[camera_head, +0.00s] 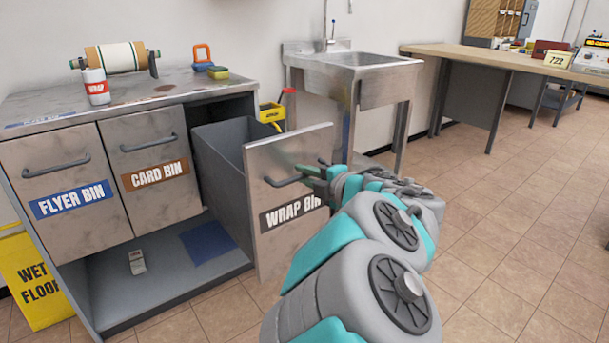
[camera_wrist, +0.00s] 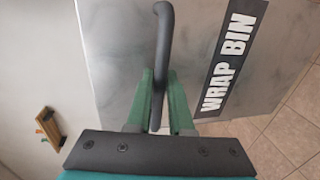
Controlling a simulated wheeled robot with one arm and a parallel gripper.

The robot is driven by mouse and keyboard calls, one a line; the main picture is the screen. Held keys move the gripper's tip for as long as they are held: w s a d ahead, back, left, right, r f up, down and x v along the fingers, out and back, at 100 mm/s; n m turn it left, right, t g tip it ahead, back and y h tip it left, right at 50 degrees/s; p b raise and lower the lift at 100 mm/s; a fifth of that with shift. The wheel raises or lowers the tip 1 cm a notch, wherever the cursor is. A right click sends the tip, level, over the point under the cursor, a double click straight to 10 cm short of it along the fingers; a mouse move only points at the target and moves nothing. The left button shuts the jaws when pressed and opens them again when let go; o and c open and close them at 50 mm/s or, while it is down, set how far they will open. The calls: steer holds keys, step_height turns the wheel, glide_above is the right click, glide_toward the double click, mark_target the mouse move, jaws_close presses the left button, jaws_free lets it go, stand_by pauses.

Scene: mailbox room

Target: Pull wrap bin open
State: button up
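The wrap bin (camera_head: 225,145) is pulled well out of the right bay of the metal cabinet. Its front panel (camera_head: 262,225) stands upright and carries a black "WRAP BIN" label, partly hidden by my arm in the head view. Its dark bar handle (camera_head: 285,181) also shows in the wrist view (camera_wrist: 163,30). My gripper (camera_head: 312,172) is at the handle's right end. In the wrist view its green fingers (camera_wrist: 160,88) lie on both sides of the handle bar, close against it, and look shut on it.
The flyer bin (camera_head: 72,190) and card bin (camera_head: 152,170) are closed to the left. A steel sink (camera_head: 360,72) stands behind, right of the cabinet. A yellow wet-floor sign (camera_head: 35,275) leans at the left. Tiled floor (camera_head: 490,225) is clear to the right.

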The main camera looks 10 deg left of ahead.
steer(key=o, duration=0.4)
steer(key=v, duration=0.7)
steer(key=shift+s+d, duration=0.25)
steer(key=shift+d, duration=0.05)
